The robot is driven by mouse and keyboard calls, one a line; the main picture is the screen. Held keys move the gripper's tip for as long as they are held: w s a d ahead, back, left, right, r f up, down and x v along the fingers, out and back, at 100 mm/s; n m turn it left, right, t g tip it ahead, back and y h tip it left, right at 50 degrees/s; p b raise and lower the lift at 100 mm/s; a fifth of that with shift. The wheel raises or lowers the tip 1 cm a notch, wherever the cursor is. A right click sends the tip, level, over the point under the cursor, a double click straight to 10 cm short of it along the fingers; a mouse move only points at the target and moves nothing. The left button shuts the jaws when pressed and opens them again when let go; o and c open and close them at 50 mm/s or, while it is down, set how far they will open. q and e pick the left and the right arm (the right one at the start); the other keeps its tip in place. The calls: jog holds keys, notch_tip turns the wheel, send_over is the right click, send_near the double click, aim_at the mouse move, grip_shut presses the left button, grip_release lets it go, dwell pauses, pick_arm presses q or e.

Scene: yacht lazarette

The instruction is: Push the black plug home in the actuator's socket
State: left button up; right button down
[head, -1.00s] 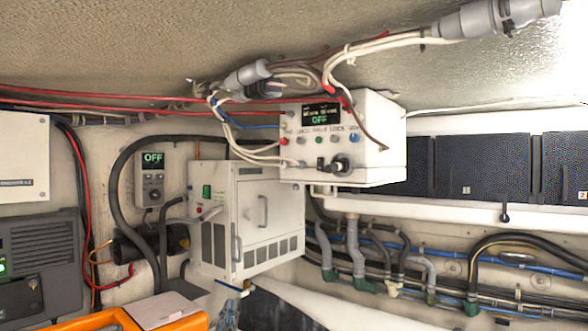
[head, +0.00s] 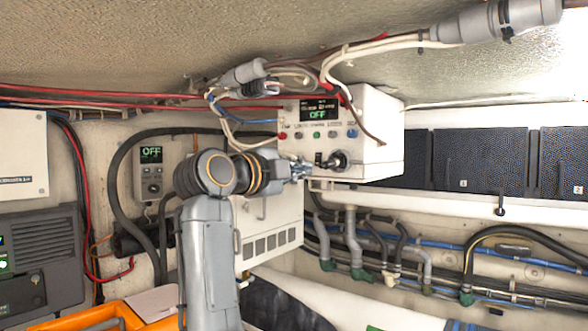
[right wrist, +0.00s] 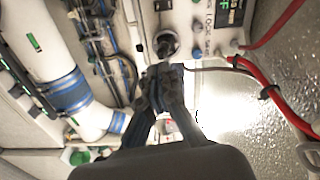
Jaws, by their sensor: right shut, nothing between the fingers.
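The actuator is a white box (head: 372,150) with an OFF display and a row of coloured buttons, fixed under the ceiling. A black plug (head: 338,160) sits at its socket, low on the front face; I cannot tell how deep it is seated. The plug shows as a dark round end in the right wrist view (right wrist: 166,43). My right gripper (head: 302,171) is just left of the plug in the head view. In the right wrist view its fingertips (right wrist: 163,74) are shut, empty, and just below the plug in the picture. The left gripper is not in view.
Loose white and red cables (head: 330,75) hang above and in front of the box. A white cabinet (head: 270,235) stands below, partly behind my arm. Grey pipes (head: 352,240) run below right. An orange case (head: 95,315) is at bottom left.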

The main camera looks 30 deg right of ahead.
aim_at(321, 167)
jog(key=x, duration=0.3)
jog(key=shift+d, duration=0.3)
jog(key=shift+w+d, duration=0.1)
jog(key=shift+w+d+p, duration=0.15)
jog(key=shift+d+p, duration=0.25)
jog(key=shift+d, duration=0.05)
dwell(0.3)
